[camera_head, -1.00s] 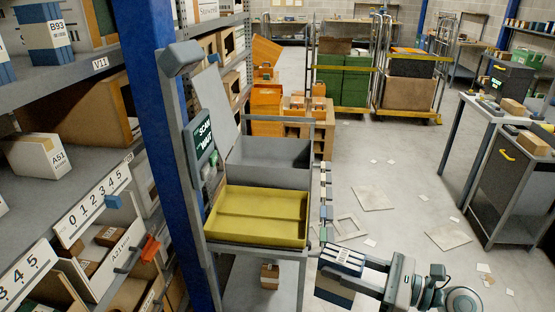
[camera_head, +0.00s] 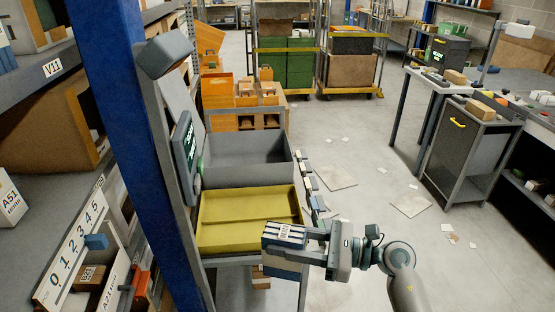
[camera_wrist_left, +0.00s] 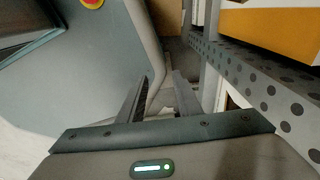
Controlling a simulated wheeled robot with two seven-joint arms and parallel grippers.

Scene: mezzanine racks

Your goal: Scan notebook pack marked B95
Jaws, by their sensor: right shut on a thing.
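My right gripper (camera_head: 309,238) is shut on a blue notebook pack (camera_head: 283,264) with a white, dark-striped label on top; its code is too small to read. The pack is at the front right corner of the yellow tray (camera_head: 204,215); I cannot tell whether they touch. The scan stand has a grey scanner head (camera_head: 166,53) high at the left and a dark screen (camera_head: 186,142) with light text below it. My left gripper (camera_wrist_left: 163,76) shows only in the left wrist view, fingers apart and nothing between them.
A grey bin (camera_head: 240,175) sits behind the yellow tray. A blue post (camera_head: 115,130) and shelves with boxes stand close on the left. Small packs line the stand's right side. The floor at right is open, with scattered sheets (camera_head: 411,204). In the left wrist view, a perforated beam (camera_wrist_left: 245,75) runs close by.

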